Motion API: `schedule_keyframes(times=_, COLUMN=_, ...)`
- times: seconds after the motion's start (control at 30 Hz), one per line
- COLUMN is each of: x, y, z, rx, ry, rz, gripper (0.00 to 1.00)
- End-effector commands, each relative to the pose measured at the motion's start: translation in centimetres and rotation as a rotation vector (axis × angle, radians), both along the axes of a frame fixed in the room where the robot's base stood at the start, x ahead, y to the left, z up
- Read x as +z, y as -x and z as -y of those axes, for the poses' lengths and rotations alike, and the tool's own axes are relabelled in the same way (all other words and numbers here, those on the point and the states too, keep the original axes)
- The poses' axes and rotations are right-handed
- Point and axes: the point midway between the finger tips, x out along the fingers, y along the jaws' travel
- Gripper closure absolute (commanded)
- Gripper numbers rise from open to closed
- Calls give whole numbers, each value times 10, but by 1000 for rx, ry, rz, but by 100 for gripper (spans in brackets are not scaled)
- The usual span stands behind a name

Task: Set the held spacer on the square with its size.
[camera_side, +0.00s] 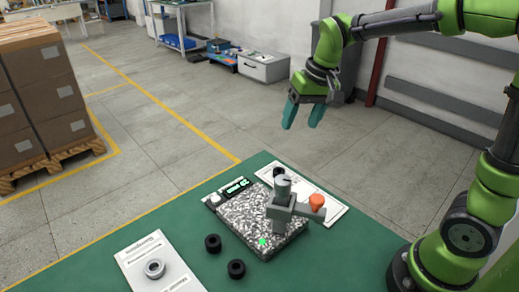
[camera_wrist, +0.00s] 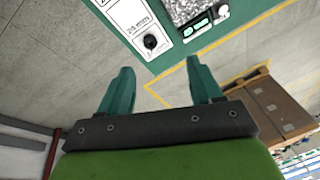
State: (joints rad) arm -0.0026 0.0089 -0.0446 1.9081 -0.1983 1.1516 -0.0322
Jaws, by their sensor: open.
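My gripper (camera_side: 302,117) is raised in the air beyond the far edge of the green table. Its two teal fingers are apart with nothing between them; the wrist view also shows the empty gap (camera_wrist: 158,85). A black spacer (camera_wrist: 150,41) stands on a white card (camera_wrist: 122,12) by a printed "25 mm" in the wrist view.
A speckled plate (camera_side: 235,214) carries a grey gauge (camera_side: 283,210) with an orange knob (camera_side: 316,201). A small display (camera_side: 236,186) sits at its edge. Two black rings (camera_side: 212,243) lie nearby.

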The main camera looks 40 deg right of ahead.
Motion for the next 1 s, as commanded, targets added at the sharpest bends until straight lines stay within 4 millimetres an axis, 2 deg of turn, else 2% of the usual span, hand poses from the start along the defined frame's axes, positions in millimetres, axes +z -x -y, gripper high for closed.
schedule_keyframes(times=0.03, x=13, y=20, z=-5, rx=4, ry=-12, rz=52, gripper=36)
schedule_keyframes(times=0.17, x=28, y=66, z=-15, rx=11, ry=-40, rz=168, gripper=36)
schedule_keyframes(times=0.3, x=30, y=108, z=-23, rx=14, ry=-62, rz=276, gripper=36)
schedule_keyframes(times=0.4, x=27, y=128, z=-27, rx=16, ry=-72, rz=332, gripper=36)
schedule_keyframes(times=0.6, x=21, y=144, z=-29, rx=15, ry=-80, rz=381, gripper=36)
schedule_keyframes(times=1.0, x=21, y=145, z=-30, rx=15, ry=-81, rz=381, gripper=36)
